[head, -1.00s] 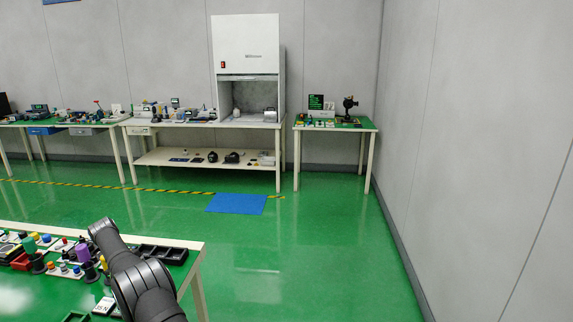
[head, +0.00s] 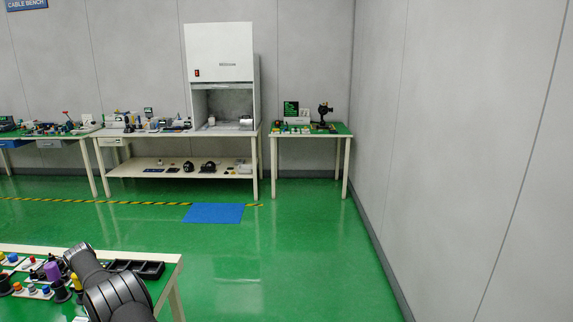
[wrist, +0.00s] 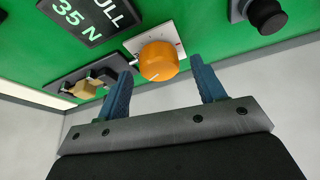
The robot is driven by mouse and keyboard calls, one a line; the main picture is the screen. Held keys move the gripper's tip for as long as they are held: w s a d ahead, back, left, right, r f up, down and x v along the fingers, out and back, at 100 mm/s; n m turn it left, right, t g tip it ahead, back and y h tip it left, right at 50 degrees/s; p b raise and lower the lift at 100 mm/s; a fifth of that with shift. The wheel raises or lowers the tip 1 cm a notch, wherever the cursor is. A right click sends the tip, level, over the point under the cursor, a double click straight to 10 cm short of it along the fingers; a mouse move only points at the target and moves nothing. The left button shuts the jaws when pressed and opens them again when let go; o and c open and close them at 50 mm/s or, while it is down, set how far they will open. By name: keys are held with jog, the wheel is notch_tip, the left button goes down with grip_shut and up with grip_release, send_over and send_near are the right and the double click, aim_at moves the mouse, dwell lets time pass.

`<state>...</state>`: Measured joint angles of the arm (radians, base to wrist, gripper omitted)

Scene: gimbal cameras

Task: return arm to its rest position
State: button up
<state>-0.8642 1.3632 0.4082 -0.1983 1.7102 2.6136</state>
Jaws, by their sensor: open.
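My gripper (wrist: 162,88) shows in the wrist view with its two blue fingers spread apart and nothing between them. An orange knob (wrist: 158,62) on a white plate lies just beyond the fingertips, apart from them as far as I can tell. My dark arm (head: 105,285) shows at the lower left of the head view, over the near workbench (head: 165,262). The gripper itself is out of the head view.
The wrist view also shows a black "PULL 35 N" plate (wrist: 90,18), a tan switch-like part (wrist: 85,88) and a black knob (wrist: 266,14) on the green surface. In the head view, black trays (head: 140,268) sit beside my arm. Open green floor (head: 270,260) lies to the right.

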jog(key=v, duration=0.7)
jog(key=x, duration=0.7)
jog(key=shift+d+f, duration=0.1)
jog(key=shift+f, duration=0.05)
jog(key=shift+s+f+n, duration=0.1)
jog(key=shift+f+n, duration=0.2)
jog(key=n+t, duration=0.1)
jog(key=n, duration=0.2)
jog(key=n+t, duration=0.1)
jog(key=n, duration=0.1)
jog(key=shift+s+d+n+y, duration=0.1)
jog(key=shift+s+n+y, duration=0.05)
jog(key=shift+n+y, duration=0.2)
jog(key=n+t, duration=0.1)
jog(key=n, duration=0.1)
jog(key=n+t, duration=0.1)
jog(key=n, duration=0.2)
jog(key=shift+s+d+y, duration=0.1)
jog(key=shift+s+y, duration=0.05)
jog(key=shift+y, duration=0.2)
jog(key=n+y, duration=0.1)
jog(key=n, duration=0.1)
jog(key=n+t+y, duration=0.1)
jog(key=n, duration=0.2)
jog(key=shift+d+n, duration=0.15)
jog(key=shift+n, duration=0.2)
jog(key=n+y, duration=0.2)
jog(key=n, duration=0.3)
jog(key=shift+d+n, duration=0.15)
jog(key=shift+n, duration=0.15)
